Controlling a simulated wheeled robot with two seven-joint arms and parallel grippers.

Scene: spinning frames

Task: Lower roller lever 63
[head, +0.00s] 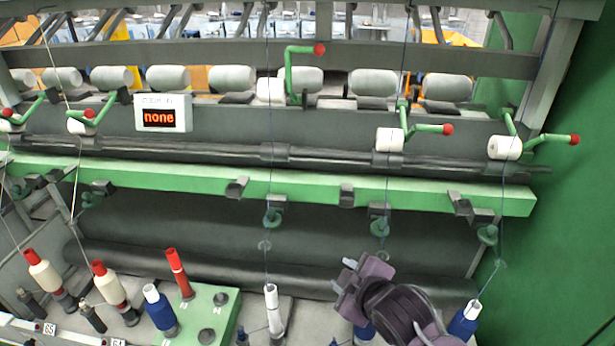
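Several green levers with red ball ends stand along the roller rail. The middle lever (290,70) points up, its red ball (319,49) well above the others; a white roller (271,89) sits beside it. Number tags at the lower left read about 65 and 64, so this may be lever 63, but no 63 tag is readable. The levers to its right (425,128) and far right (550,138) lie low. My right gripper (345,276) is low in the view, below the green rail and far from the levers; its finger opening is unclear. My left gripper is not in view.
A green rail (330,194) crosses the frame below the rollers. A display box (163,113) reads "none". Thread bobbins, including a red one (179,273) and a white one (273,310), stand along the bottom. Thin threads run upward. A green wall (580,220) closes the right side.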

